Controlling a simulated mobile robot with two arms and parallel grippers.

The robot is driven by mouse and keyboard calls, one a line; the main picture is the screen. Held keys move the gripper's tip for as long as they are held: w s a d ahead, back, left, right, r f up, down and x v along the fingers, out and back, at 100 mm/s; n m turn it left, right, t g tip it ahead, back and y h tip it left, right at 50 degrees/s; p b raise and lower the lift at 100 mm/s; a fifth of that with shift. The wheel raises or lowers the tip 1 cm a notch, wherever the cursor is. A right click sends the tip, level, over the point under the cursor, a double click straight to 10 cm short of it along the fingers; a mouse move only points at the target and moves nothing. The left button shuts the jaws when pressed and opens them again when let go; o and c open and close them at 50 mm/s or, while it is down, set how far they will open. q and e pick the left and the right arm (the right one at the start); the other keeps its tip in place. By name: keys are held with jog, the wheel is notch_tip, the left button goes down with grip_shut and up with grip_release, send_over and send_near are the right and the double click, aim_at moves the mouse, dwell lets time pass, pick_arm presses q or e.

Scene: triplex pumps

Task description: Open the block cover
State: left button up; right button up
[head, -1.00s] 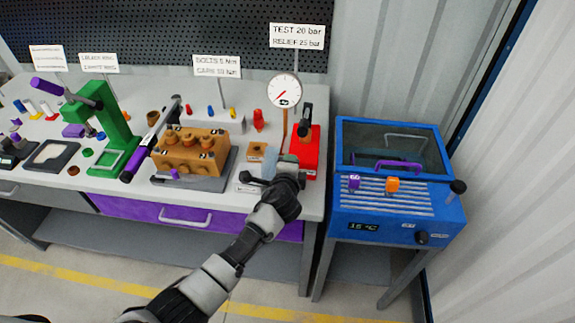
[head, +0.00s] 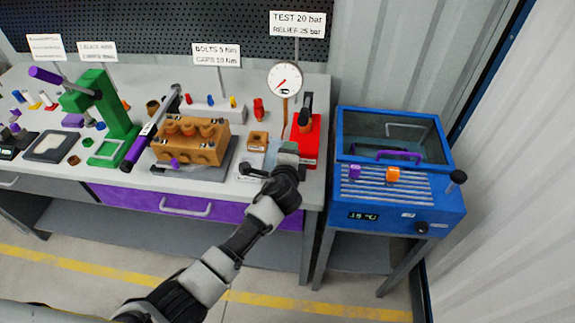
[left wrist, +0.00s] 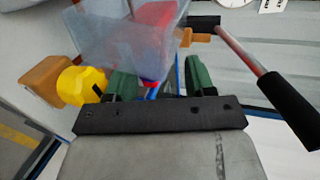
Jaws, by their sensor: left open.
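The block cover appears to be a see-through grey-blue cover (head: 271,153) near the front right of the bench; it also fills the upper middle of the left wrist view (left wrist: 115,40). My left gripper (head: 287,153) is at its right side, low over the bench. In the left wrist view its two green fingertips (left wrist: 158,82) are apart, with the cover's lower edge near them. Small red and blue parts show between the fingers. I cannot tell whether a finger touches the cover. My right gripper is not in view.
A red pump base (head: 306,150) with a black-handled lever stands just behind my gripper. An orange valve block (head: 190,142) and a green press (head: 105,110) stand to the left. A blue machine (head: 400,190) is at the right, across a narrow gap.

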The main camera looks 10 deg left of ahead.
pick_arm(q)
jog(key=v, duration=1)
jog(key=shift+b, duration=0.3)
